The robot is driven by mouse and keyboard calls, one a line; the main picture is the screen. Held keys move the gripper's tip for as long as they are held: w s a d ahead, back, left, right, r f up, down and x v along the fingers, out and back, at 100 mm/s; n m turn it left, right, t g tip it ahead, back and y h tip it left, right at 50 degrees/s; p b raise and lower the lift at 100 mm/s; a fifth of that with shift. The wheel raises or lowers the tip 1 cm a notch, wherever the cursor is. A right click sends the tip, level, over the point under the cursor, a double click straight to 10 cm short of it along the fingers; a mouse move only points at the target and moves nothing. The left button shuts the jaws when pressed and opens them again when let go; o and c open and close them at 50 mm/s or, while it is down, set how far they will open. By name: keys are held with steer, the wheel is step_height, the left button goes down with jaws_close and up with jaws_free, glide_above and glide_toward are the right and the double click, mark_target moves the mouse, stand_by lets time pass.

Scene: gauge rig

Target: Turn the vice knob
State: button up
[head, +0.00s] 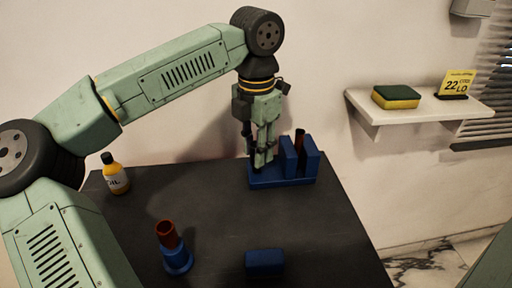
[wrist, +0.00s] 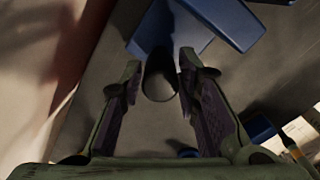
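The blue vice (head: 296,181) stands at the back right of the dark table, with two upright blue jaws and a dark red cylinder (head: 299,141) between them. In the wrist view, part of the vice (wrist: 235,20) shows at the top. The dark round knob (wrist: 160,80) lies between my fingers in the wrist view. In the head view my fingers mostly hide it. My gripper (head: 262,160) points down at the vice's left end. In the wrist view its fingers (wrist: 160,64) stand apart, one on each side of the knob. I see no clear grip on it.
A blue base with a red tube (head: 169,238) and a blue block (head: 264,261) stand nearer the front. A wall shelf (head: 420,111) holds a sponge (head: 396,97) and a yellow sign (head: 457,83). The table's middle is clear.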

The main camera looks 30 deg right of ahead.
steer(key=shift+r, duration=0.1)
step_height(320, 180, up, 12)
stand_by(0.6)
steer(key=shift+s, duration=0.1)
stand_by(0.4)
